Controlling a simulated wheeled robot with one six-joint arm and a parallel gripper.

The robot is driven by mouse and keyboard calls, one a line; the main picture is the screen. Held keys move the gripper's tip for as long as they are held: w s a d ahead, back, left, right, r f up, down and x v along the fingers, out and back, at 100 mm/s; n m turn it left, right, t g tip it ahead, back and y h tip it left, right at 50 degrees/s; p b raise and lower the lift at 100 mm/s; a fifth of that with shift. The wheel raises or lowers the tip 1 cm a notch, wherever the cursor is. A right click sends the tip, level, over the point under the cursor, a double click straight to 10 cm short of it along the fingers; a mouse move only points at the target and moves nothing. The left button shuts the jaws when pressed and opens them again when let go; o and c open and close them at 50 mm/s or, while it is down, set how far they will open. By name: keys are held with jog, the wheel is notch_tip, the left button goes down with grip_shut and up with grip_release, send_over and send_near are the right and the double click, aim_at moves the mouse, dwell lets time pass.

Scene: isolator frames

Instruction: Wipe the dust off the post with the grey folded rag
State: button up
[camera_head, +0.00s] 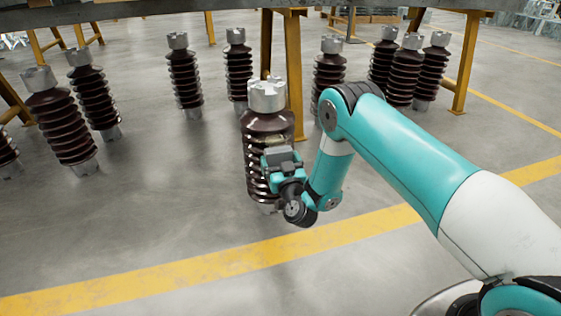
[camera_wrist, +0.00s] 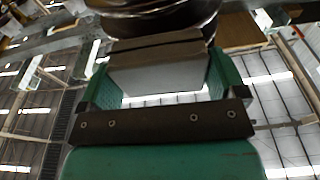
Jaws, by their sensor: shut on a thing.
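The post (camera_head: 258,128) is a dark brown ribbed insulator with a grey metal cap, upright on the floor at the middle of the head view. A lighter, dusty-looking patch shows on its ribs just above my gripper. My gripper (camera_head: 283,160) is at the post's front right side, shut on the grey folded rag (camera_head: 281,155). In the wrist view the rag (camera_wrist: 158,68) fills the space between the teal fingers, and the post's dark ribs (camera_wrist: 150,20) are right beyond it. The rag appears to be against the ribs, but contact is hard to tell.
Several similar insulators stand behind, on the left (camera_head: 62,118) and right (camera_head: 403,72). Yellow frame legs (camera_head: 293,70) rise behind the post under a grey beam. A yellow floor line (camera_head: 200,267) crosses in front.

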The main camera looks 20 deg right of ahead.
aim_at(280, 153)
jog(key=shift+w+r+p, duration=0.15)
jog(key=shift+r+p, duration=1.45)
jog(key=shift+r, duration=0.05)
jog(key=shift+w+r+p, duration=0.1)
jog(key=shift+r+p, duration=1.5)
jog(key=f+b, duration=0.1)
jog(key=f, duration=0.1)
jog(key=f+b, duration=0.3)
jog(key=f, duration=0.2)
jog(key=shift+w, duration=0.35)
jog(key=shift+w+r+p, duration=0.2)
jog(key=shift+r+p, duration=1)
jog(key=shift+r, duration=0.7)
